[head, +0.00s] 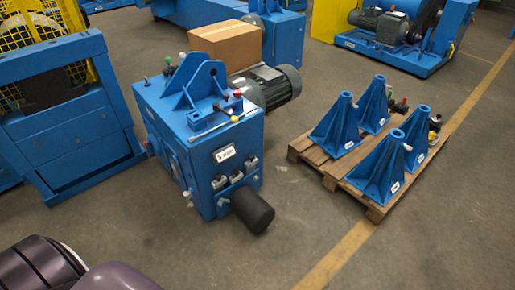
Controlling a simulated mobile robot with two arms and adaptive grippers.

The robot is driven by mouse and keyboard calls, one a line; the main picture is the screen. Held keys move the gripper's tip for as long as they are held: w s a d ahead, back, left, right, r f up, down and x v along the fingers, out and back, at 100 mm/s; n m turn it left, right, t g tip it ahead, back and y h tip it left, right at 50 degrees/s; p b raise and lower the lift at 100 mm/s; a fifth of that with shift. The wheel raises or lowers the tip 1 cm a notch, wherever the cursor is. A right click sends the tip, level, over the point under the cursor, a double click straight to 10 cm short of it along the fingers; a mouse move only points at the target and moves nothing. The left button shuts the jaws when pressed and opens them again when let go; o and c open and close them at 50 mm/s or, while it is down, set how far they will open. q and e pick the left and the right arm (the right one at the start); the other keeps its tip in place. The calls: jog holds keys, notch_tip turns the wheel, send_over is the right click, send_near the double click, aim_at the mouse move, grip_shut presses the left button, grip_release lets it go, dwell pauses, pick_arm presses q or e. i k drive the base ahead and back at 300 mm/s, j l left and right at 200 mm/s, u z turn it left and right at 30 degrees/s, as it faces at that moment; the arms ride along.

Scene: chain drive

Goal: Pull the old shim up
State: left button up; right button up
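No shim can be made out at this distance. A blue machine housing (213,165) stands left of centre, with a blue upright bracket (199,84) on its top. A thin tool or rod with a yellow part (233,118) lies on the top near a red knob (237,94). A grey motor (268,87) sits behind the housing at its right. A black cylinder (252,210) sticks out of the housing's front. Neither of my grippers is in view.
A wooden pallet (331,181) with several blue tapered stands (339,127) lies to the right. A cardboard box (226,43) is behind the housing. A blue frame with yellow mesh (68,120) stands at the left. The floor in front is clear, with a yellow line (336,262).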

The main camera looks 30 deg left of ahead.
aim_at(238, 175)
jog(key=i+l+u, duration=0.3)
jog(key=i+l, duration=0.15)
jog(key=i+l+u, duration=0.25)
jog(key=i+l, duration=0.3)
